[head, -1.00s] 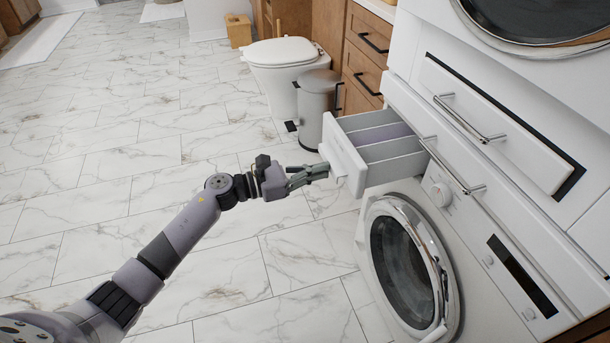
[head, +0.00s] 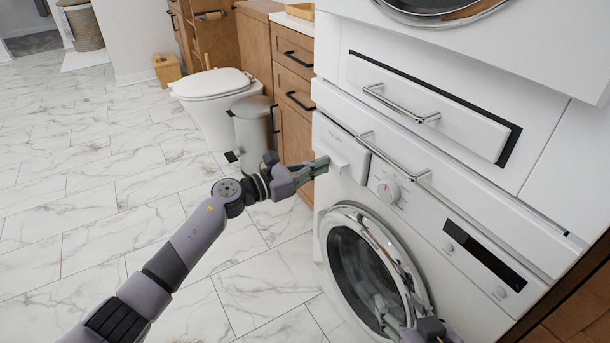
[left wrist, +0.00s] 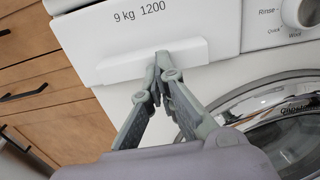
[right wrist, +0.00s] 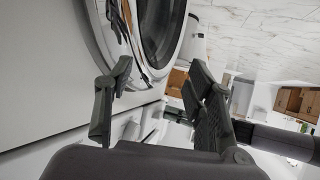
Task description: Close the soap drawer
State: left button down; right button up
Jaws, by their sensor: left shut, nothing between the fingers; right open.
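The soap drawer (head: 338,148) is the white front at the upper left of the washing machine (head: 460,232). It sits in line with the machine's face in the head view, with no open compartments showing. Its front (left wrist: 140,40), marked "9 kg 1200", fills the top of the left wrist view. My left gripper (head: 322,165) is shut and empty, its tips at the drawer's protruding handle lip (left wrist: 152,62); they look to be touching it. My right gripper (head: 408,328) is low in front of the round door; in the right wrist view its fingers (right wrist: 155,82) are apart and empty.
The washer's round glass door (head: 365,262) is below the drawer. A long bar handle (head: 395,157) runs above the drawer, under a white upper drawer (head: 425,105). A grey bin (head: 255,130) and a toilet (head: 212,100) stand to the left. The marble floor (head: 110,190) is clear.

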pick_arm(q)
jog(key=shift+w+d+r+b, duration=0.15)
jog(key=shift+w+d+b, duration=0.2)
jog(key=shift+d, duration=0.2)
pick_arm(e)
jog(key=shift+w+a+r+t+y, duration=0.1)
jog(key=shift+w+a+r+t, duration=0.1)
jog(key=shift+w+r+t, duration=0.35)
jog(key=shift+w+a+r+t+y, duration=0.1)
jog(key=shift+a+r+t, duration=0.15)
jog(key=shift+r, duration=0.5)
jog(key=shift+w+a+r+t+y, duration=0.1)
jog(key=shift+w+a+r+t, duration=0.1)
jog(key=shift+w+r+t, duration=0.35)
jog(key=shift+s+r, duration=0.1)
jog(key=shift+s, duration=0.1)
